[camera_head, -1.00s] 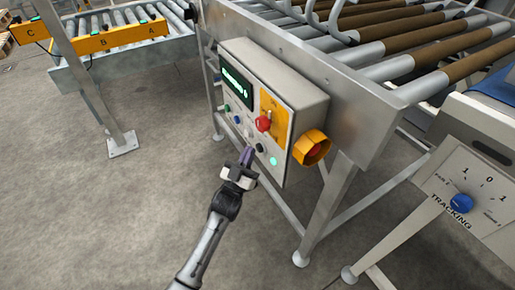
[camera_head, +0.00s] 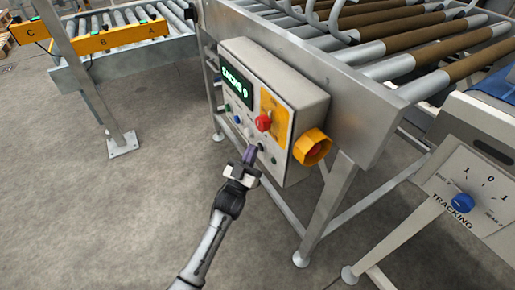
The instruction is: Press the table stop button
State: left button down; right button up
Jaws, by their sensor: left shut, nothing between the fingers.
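A grey control box (camera_head: 312,106) hangs on the side of the roller table. Its front carries a lit display (camera_head: 237,86), a red switch (camera_head: 263,122) on a yellow plate, and a row of small buttons. I cannot read which is the table stop. My left gripper (camera_head: 250,154) is shut and empty, its fingertips at the panel's lower edge beside the black button; I cannot tell whether they touch. My right gripper is not in view.
A yellow housing (camera_head: 318,139) with a red button sticks out right of the box. Table legs (camera_head: 325,205) stand below. A panel marked TRACKING (camera_head: 452,212) with a blue knob is at the right. The floor at lower left is clear.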

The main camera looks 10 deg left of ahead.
pick_arm(q)
jog(key=shift+s, duration=0.1)
jog(key=shift+s+a+p, duration=0.6)
jog(key=shift+a+p, duration=0.05)
jog(key=shift+p, duration=0.05)
jog(key=shift+s+a+p, duration=1.55)
jog(key=shift+s+a, duration=0.2)
jog(key=shift+w, duration=0.1)
